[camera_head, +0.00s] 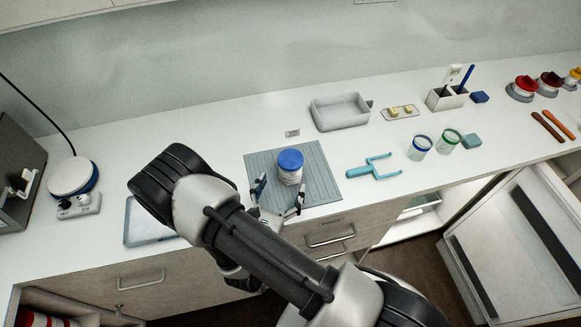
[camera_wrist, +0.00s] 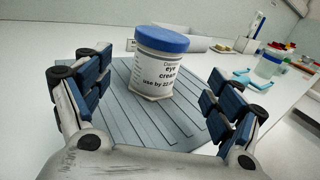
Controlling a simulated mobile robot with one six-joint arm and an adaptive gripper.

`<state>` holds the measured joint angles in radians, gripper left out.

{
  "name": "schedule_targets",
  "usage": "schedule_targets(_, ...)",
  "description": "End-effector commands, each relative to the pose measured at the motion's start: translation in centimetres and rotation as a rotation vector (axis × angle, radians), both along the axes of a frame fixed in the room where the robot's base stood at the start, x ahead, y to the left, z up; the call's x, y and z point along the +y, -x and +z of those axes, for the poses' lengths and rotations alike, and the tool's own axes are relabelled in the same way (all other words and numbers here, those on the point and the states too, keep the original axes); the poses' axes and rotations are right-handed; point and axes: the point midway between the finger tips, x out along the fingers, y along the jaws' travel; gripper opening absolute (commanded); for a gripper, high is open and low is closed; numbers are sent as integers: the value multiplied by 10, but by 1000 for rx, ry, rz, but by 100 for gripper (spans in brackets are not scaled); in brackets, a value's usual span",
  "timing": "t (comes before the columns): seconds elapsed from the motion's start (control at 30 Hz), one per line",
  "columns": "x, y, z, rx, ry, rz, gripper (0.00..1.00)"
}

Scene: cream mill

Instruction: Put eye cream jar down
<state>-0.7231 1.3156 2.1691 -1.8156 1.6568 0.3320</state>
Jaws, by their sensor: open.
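The eye cream jar (camera_head: 290,168) is white with a blue lid and stands upright on a grey ribbed mat (camera_head: 322,178) on the counter. In the wrist view the jar (camera_wrist: 161,68) shows its label, reading "eye cream", and rests on the mat (camera_wrist: 130,115). My gripper (camera_head: 279,200) is at the front edge of the mat, just short of the jar. In the wrist view its blue-padded fingers (camera_wrist: 158,95) are spread wide, with the jar beyond them and no contact visible.
A white tray (camera_head: 341,112) stands behind the mat. A teal forked tool (camera_head: 373,168) and two clear cups with blue (camera_head: 419,148) and green (camera_head: 446,142) rims are to the right. A round white-topped device (camera_head: 73,178) is at left. An open door or drawer (camera_head: 520,240) is lower right.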

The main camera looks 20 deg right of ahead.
Motion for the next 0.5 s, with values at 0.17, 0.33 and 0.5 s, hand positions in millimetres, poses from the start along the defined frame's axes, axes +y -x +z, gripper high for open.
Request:
schedule_targets(0.17,-14,-20,0,-1,0,-3,86)
schedule_targets(0.33,-20,-29,0,-2,-1,-2,86)
schedule_targets(0.5,-33,-51,-2,-2,-2,-6,86)
